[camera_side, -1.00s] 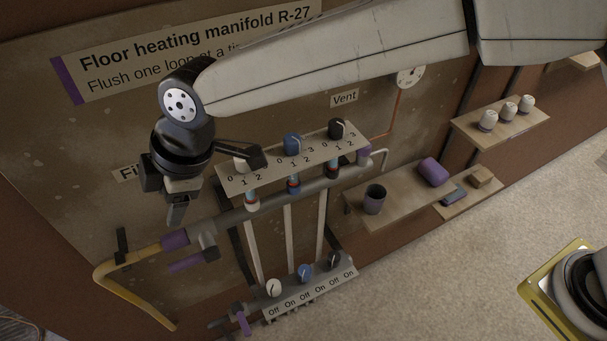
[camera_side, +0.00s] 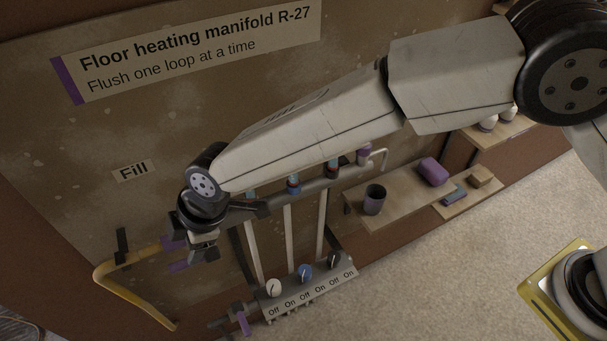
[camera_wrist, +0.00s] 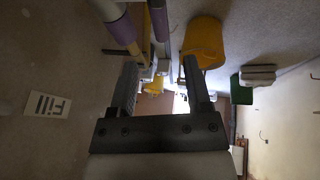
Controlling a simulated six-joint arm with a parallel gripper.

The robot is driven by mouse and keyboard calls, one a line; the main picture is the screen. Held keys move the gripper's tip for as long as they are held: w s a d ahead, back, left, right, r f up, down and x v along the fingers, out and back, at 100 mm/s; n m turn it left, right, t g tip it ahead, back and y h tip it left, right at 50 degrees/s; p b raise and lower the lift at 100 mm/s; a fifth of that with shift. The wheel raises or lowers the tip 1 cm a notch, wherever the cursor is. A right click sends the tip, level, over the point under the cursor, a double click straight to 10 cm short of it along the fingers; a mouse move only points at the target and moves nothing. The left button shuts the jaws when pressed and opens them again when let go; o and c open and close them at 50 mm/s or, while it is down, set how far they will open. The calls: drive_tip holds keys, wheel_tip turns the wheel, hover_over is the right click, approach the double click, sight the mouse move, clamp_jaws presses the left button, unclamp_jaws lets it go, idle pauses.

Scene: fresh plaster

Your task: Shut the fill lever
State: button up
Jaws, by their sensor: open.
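The purple fill lever (camera_side: 180,267) shows in the side view just below the purple sleeve (camera_side: 172,243) of the fill pipe, roughly parallel to that pipe. My gripper (camera_side: 205,254) is just right of the lever and hides the valve body and the lever's right end. In the wrist view my gripper (camera_wrist: 162,70) is open, its two fingers apart. A purple bar, apparently the lever (camera_wrist: 160,20), runs down toward the gap between them, beside the purple-banded pipe (camera_wrist: 120,28). Whether a finger touches it, I cannot tell.
The yellow hose (camera_side: 125,285) bends down at the left. A lower row of knobs (camera_side: 304,272) and a shelf with a dark cup (camera_side: 374,200) are to the right. The wrist view shows a yellow bucket (camera_wrist: 203,42) and a green box (camera_wrist: 240,92) beyond.

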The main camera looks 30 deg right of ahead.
sight(182, 262)
drive_tip(key=shift+x, duration=3.5)
clamp_jaws()
